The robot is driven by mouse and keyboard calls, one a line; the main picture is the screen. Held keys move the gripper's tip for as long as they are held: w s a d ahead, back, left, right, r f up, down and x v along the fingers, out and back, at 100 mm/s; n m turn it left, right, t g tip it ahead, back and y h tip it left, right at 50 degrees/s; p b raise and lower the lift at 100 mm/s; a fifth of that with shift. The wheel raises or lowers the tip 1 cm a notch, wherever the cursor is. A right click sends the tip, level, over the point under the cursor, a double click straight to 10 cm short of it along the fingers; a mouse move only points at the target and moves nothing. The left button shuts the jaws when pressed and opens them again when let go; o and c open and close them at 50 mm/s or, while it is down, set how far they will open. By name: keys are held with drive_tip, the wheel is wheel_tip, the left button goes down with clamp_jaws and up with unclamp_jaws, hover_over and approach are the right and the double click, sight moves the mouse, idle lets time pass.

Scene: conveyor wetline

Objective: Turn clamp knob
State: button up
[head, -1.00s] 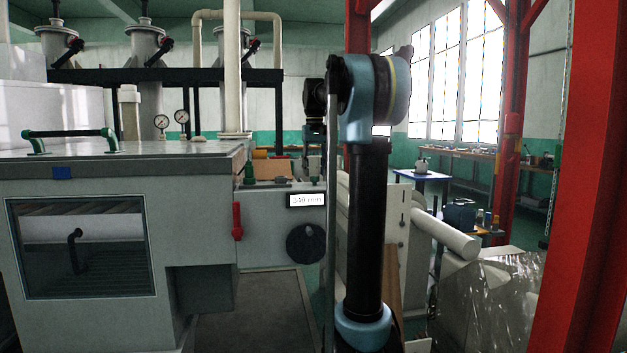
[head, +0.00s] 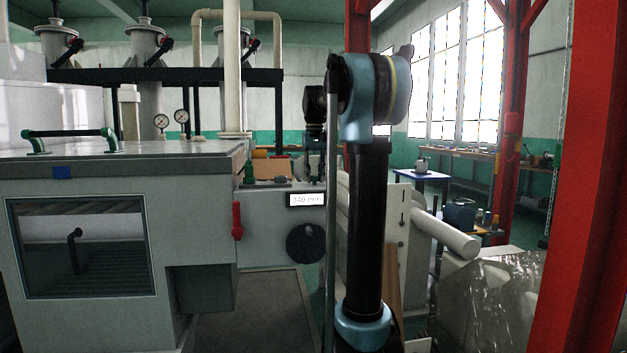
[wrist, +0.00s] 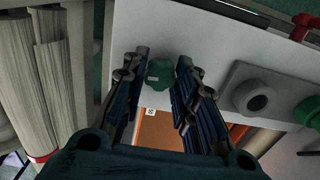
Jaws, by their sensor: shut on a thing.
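A green knob (wrist: 160,74) stands on the pale top face of the machine and sits between the two dark fingers of my gripper (wrist: 162,60) in the wrist view. My gripper is shut on this knob. In the head view, my gripper is small and dark beside the arm, and the gripped knob is largely hidden there. A grey round knob (wrist: 257,97) and another green knob (wrist: 309,112) stand on the same face, to the right of my fingers. In the head view, these are the grey knob (head: 281,179) and the green knob (head: 249,174).
A display reading 340 mm (head: 306,199), a black handwheel (head: 305,243) and a red lever (head: 238,220) are on the machine's front. Pale rolls (wrist: 38,90) stand left of my fingers. A red post (head: 585,190) rises at the right.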

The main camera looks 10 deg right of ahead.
drive_tip(key=shift+n, duration=1.7)
drive_tip(key=shift+n, duration=0.3)
drive_tip(key=n, duration=0.3)
drive_tip(key=shift+n, duration=1.7)
